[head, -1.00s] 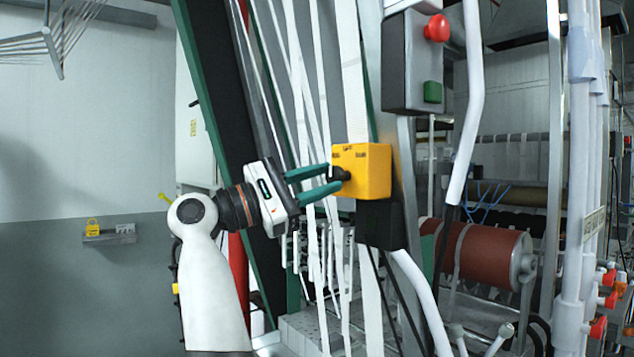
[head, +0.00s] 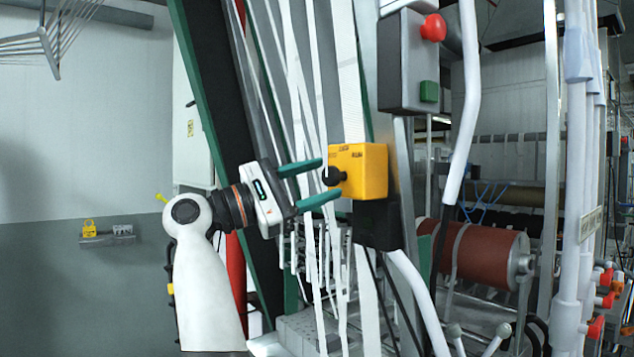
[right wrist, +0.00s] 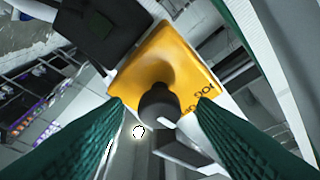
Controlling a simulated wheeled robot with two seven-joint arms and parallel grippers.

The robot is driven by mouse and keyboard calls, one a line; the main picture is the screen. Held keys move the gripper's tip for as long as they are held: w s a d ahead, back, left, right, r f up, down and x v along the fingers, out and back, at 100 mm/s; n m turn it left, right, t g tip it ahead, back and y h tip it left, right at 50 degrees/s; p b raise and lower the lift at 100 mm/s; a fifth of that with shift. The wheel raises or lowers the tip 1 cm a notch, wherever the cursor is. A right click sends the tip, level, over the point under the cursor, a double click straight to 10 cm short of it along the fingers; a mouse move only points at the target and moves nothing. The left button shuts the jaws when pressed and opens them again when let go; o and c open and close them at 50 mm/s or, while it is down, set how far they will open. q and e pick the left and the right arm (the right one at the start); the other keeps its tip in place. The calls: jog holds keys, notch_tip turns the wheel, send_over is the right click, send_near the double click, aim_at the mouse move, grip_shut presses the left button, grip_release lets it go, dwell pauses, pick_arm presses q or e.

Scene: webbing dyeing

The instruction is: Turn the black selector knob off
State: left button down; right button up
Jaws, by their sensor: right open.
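The black selector knob (head: 333,176) sticks out from the left face of a yellow box (head: 366,171) on the machine frame. In the right wrist view the knob (right wrist: 159,106) stands out from the yellow box face (right wrist: 180,62), between and slightly beyond the two green fingertips. My right gripper (head: 329,181) is open, its two green fingers spread above and below the knob in the head view. The fingers look apart from the knob. My left gripper does not show.
A grey control box (head: 404,62) with a red button (head: 433,27) and a green button (head: 428,92) sits above the yellow box. White webbing strips (head: 350,85) hang close behind my gripper. A white pipe (head: 470,110) runs at right.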

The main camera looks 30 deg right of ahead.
jog(key=b+v, duration=0.2)
jog(key=v, duration=0.9)
jog(key=shift+a, duration=0.2)
jog(key=shift+w+f, duration=0.1)
